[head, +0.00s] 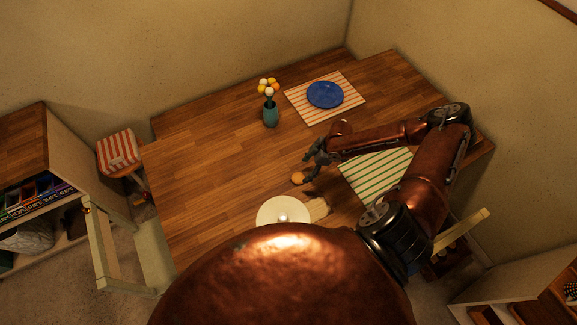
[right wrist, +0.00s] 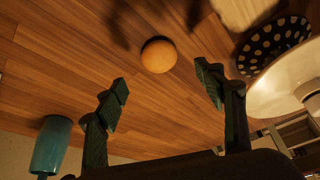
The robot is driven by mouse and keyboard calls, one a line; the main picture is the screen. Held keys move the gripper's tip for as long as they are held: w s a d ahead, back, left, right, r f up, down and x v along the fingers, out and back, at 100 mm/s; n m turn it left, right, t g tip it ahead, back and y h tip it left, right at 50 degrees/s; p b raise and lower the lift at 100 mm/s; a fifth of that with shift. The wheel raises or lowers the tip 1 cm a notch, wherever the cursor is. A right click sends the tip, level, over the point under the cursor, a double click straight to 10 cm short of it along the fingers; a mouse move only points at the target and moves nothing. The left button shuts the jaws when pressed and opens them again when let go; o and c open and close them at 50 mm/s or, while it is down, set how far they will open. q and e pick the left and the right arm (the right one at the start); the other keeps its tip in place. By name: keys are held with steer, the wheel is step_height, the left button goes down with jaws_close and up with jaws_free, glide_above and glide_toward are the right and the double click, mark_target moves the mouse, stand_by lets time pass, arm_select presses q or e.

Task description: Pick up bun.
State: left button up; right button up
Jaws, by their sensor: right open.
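The bun (head: 297,178) is a small round golden-orange thing on the wooden table, and it also shows in the right wrist view (right wrist: 158,55). My right gripper (head: 313,163) is close beside the bun in the head view, up and to its right. In the right wrist view its two dark green fingers (right wrist: 163,88) are spread wide with nothing between them. The bun lies beyond the fingertips there, roughly in line with the gap, and looks untouched. My left gripper is not in view.
A teal vase (head: 271,115) with flowers stands farther back. A blue plate (head: 325,95) lies on a striped mat (head: 298,99). A green-striped mat (head: 365,172) is partly under my right arm. A cream round thing (head: 270,208) is near the front edge. The table's left is clear.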

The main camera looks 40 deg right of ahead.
mark_target(300, 176)
steer(key=shift+w+a+f, duration=0.1)
steer(key=shift+w+f, duration=0.25)
steer(key=shift+f, duration=0.2)
steer(key=x, duration=0.4)
steer(key=p+x, duration=0.1)
steer(key=x, duration=0.1)
steer(key=shift+s+f, duration=0.2)
steer(key=shift+f, duration=0.1)
steer(key=shift+c, duration=0.3)
steer(key=c, duration=1.2)
steer(key=shift+r, duration=0.15)
